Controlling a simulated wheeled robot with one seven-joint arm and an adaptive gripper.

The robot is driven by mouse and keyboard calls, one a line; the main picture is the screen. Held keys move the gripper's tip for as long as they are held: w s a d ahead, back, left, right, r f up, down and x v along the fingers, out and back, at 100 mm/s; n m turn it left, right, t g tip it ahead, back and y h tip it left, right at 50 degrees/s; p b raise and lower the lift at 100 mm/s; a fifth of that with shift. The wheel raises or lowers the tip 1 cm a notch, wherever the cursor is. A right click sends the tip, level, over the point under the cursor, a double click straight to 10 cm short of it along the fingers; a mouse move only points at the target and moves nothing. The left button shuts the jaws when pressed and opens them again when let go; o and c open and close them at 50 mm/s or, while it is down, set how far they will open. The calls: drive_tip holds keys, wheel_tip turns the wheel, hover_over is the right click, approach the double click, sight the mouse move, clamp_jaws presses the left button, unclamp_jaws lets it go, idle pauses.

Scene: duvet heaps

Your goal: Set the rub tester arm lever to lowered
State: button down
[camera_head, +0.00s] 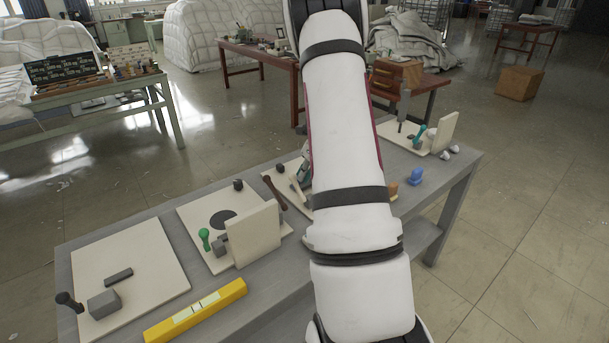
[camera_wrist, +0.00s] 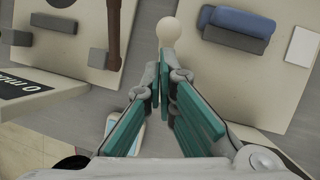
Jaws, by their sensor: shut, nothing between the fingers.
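My gripper (camera_wrist: 165,66) shows in the wrist view with its teal-padded fingers together and nothing between them. A cream round knob (camera_wrist: 168,30) lies just beyond the fingertips, at the edge of the right-hand board; whether they touch I cannot tell. A dark brown lever (camera_wrist: 115,32) lies on the left-hand board; it also shows in the head view (camera_head: 275,193). No readable label tells which lever belongs to the rub tester. In the head view my arm hides my gripper and the middle of the bench.
The grey bench (camera_head: 85,250) carries several cream boards, with a green-knobbed lever (camera_head: 205,238), a dark-knobbed lever (camera_head: 68,300) and a teal-knobbed lever (camera_head: 420,134). A yellow level (camera_head: 196,311) lies at the front edge. A blue-grey block (camera_wrist: 237,28) sits on the right-hand board.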

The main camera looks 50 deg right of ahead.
drive_tip(key=shift+r+p, duration=0.3)
drive_tip(key=shift+r, duration=0.45)
drive_tip(key=w+v, duration=0.1)
drive_tip(key=v, duration=1.2)
drive_tip(key=shift+w+d+r+p, duration=0.3)
drive_tip(key=shift+d+p, duration=0.05)
drive_tip(key=shift+d, duration=0.05)
